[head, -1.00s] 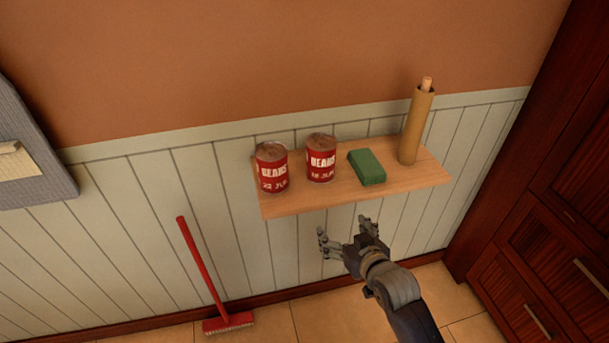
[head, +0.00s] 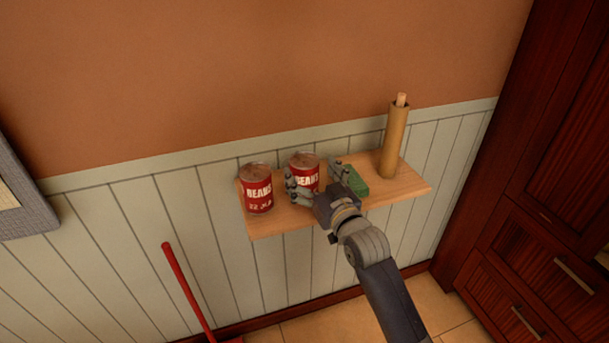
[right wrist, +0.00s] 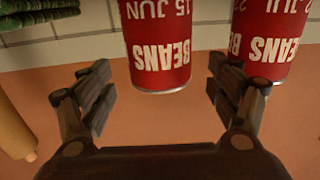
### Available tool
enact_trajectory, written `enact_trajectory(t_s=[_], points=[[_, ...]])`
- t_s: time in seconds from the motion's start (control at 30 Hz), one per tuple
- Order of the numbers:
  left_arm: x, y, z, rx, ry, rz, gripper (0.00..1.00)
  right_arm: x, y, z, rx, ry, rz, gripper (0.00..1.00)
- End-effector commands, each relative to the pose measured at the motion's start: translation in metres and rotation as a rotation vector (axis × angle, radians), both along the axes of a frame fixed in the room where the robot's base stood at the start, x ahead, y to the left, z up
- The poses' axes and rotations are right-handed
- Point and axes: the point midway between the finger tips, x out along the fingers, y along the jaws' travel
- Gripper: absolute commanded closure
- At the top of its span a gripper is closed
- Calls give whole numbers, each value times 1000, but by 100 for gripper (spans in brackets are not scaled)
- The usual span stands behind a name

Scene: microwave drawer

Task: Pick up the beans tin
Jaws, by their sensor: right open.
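Two red beans tins stand upright side by side on a wooden wall shelf (head: 405,189): the left tin (head: 257,190) and the right tin (head: 305,165). My right gripper (head: 314,178) is open at the right tin, one finger toward each side, partly covering its front. In the right wrist view, which is upside down, the right tin (right wrist: 157,45), marked 15 JUN, shows in the gap between the open fingers. The left tin (right wrist: 268,42) shows close beside it, beyond the right-hand finger. Contact with the tin cannot be told. My left gripper is not in view.
A green block (head: 355,183) lies on the shelf just right of my gripper, and a brown roll (head: 394,145) stands at the shelf's right. A red broom (head: 185,288) leans below. A dark wood cabinet (head: 535,215) stands at the right.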

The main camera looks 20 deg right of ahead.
Motion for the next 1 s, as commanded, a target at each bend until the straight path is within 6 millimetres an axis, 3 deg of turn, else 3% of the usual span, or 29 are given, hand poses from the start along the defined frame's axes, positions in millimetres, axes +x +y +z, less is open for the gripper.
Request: enact_trajectory(t_s=[0.23,0.57,0.87,1.0], points=[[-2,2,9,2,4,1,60,33,4,2,-1,-1,1,17],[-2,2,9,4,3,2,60,39,4,1,-1,0,1,17],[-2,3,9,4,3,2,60,39,4,1,0,0,0,82],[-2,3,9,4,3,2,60,39,4,3,0,-5,0,82]])
